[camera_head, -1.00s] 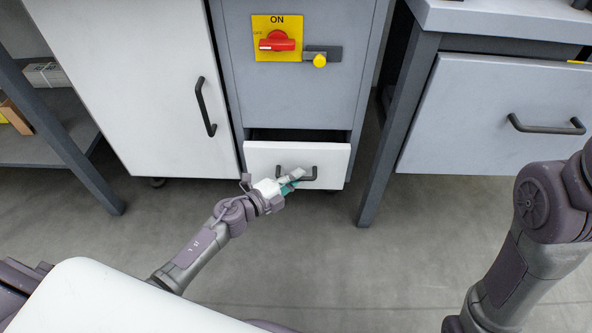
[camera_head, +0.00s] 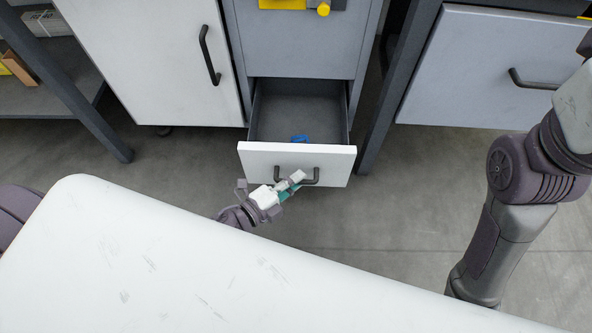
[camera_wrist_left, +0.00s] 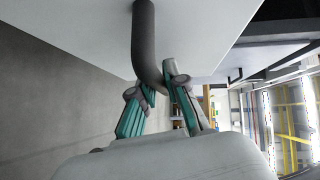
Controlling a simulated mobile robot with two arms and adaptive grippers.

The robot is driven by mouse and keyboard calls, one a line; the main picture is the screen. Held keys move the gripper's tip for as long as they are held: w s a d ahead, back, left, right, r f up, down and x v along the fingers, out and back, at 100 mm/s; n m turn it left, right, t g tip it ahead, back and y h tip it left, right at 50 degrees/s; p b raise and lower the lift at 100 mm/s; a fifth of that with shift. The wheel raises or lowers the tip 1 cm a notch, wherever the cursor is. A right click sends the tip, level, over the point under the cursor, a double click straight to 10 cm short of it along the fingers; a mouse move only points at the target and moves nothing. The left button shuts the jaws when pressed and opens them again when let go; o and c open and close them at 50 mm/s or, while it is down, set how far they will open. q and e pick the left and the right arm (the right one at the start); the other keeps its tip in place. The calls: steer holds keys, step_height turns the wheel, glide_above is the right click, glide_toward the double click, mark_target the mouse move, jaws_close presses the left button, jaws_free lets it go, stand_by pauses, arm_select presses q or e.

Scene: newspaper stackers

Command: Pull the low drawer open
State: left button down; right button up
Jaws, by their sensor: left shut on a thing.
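The low drawer (camera_head: 262,153) stands well out of the grey cabinet (camera_head: 295,40), its white front facing me and its grey inside showing. A small blue thing (camera_head: 300,139) lies inside on the drawer floor. In the left wrist view the handle (camera_wrist_left: 145,45) runs down between the two teal fingers (camera_wrist_left: 158,108). My right arm shows at the right edge, but its gripper is not in view.
A white cabinet door (camera_head: 150,60) with a dark handle is on the left. A shelf (camera_head: 50,95) with boxes stands far left. Clear floor (camera_head: 400,220) lies around the open drawer.

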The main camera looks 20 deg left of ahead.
arm_select(q)
steer(key=shift+a, duration=0.1)
steer(key=c, duration=1.2)
jaws_free()
steer(key=shift+s, duration=0.15)
steer(key=v, duration=1.1)
steer(key=shift+s+a, duration=0.2)
steer(key=shift+s, duration=0.15)
steer(key=shift+r, duration=0.1)
